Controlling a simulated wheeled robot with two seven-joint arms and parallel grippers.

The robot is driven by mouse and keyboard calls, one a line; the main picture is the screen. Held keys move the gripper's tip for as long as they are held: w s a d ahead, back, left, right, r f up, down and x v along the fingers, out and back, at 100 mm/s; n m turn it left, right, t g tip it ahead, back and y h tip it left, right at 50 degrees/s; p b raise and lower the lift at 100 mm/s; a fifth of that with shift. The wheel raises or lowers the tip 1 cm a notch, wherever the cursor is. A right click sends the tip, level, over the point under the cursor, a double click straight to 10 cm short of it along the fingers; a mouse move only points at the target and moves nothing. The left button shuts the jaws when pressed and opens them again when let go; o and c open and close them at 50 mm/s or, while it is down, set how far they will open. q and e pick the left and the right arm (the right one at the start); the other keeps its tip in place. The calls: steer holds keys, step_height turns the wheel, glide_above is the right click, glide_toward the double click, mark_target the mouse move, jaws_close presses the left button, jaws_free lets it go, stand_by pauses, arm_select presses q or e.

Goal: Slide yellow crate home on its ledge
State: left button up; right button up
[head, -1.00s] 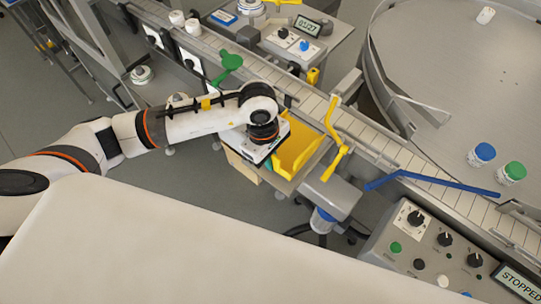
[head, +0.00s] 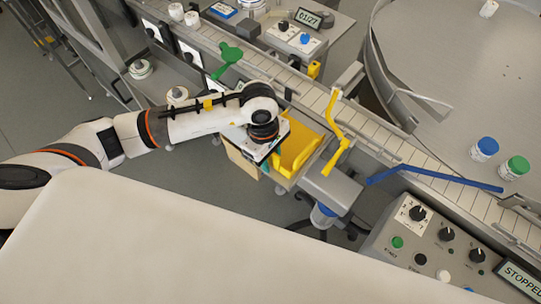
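The yellow crate (head: 301,150) sits at the ledge (head: 283,181) beside the conveyor, below the yellow guide lever. My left arm reaches in from the left, and my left gripper (head: 268,158) is over the crate's left side. The wrist hides the fingers and part of the crate, so I cannot see whether the gripper is shut on the crate's wall. Only a strip of the ledge shows at the crate's near side. My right gripper is not in view.
A conveyor (head: 380,153) runs diagonally behind the crate, with a yellow lever (head: 335,130) and a blue guide bar (head: 435,179) over it. A grey control panel (head: 440,245) reading STOPPED is at lower right. A round table (head: 470,90) holds blue-capped and green-capped jars.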

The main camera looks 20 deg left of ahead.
arm_select(q)
steer(key=r+b, duration=0.1)
steer(key=r, duration=0.3)
steer(key=a+r, duration=0.1)
steer(key=r, duration=0.3)
steer(key=r+b, duration=0.1)
steer(key=r, duration=0.3)
steer(key=shift+w+a+b, duration=0.3)
steer(key=shift+a, duration=0.05)
steer(key=shift+f, duration=0.1)
